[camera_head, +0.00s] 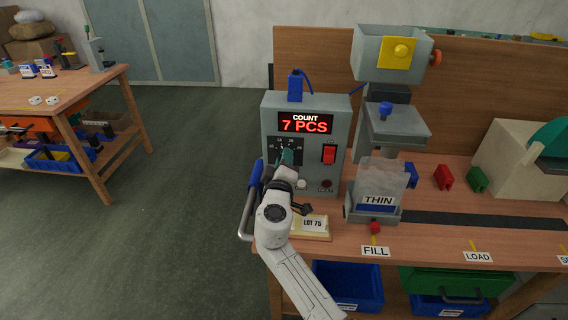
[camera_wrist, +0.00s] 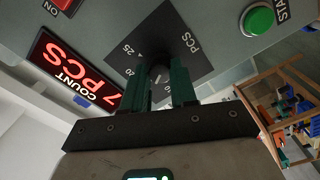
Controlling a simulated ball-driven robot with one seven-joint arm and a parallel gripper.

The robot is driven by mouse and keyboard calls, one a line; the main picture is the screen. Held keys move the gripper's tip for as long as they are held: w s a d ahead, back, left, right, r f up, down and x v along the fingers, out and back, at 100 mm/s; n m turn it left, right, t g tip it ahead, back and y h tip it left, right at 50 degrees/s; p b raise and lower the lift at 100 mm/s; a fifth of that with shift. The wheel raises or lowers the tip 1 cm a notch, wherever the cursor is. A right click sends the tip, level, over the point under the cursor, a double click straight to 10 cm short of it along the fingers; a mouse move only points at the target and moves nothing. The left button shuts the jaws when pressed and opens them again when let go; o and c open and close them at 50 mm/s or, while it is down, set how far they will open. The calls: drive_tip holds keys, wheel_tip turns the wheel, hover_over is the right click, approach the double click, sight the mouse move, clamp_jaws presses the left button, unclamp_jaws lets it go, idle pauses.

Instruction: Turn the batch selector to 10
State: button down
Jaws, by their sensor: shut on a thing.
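The batch selector is a small dark knob (camera_wrist: 160,74) on a black dial plate (camera_head: 294,143) on the grey control box. In the wrist view the plate (camera_wrist: 172,32) shows "25", "20" and "PCS"; its other marks are hidden. My gripper (camera_head: 286,158) reaches the dial from the front, with its green fingers closed on either side of the knob in the wrist view (camera_wrist: 168,82). A pale mark shows on the knob, but I cannot tell which number it points to. The red display (camera_head: 305,123) reads "COUNT 7 PCS", also in the wrist view (camera_wrist: 75,75).
A red switch (camera_head: 329,154) sits right of the dial. A green START button (camera_wrist: 257,20) shows in the wrist view. A blue-gripped handle (camera_head: 254,181) stands left of my gripper.

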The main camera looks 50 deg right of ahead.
drive_tip(key=shift+n+p, duration=0.45)
drive_tip(key=shift+n, duration=3.45)
drive_tip(key=shift+a+f, duration=0.1)
drive_tip(key=c, duration=0.9)
unclamp_jaws()
drive_tip(key=v, duration=1)
drive_tip(key=shift+s+a, duration=0.25)
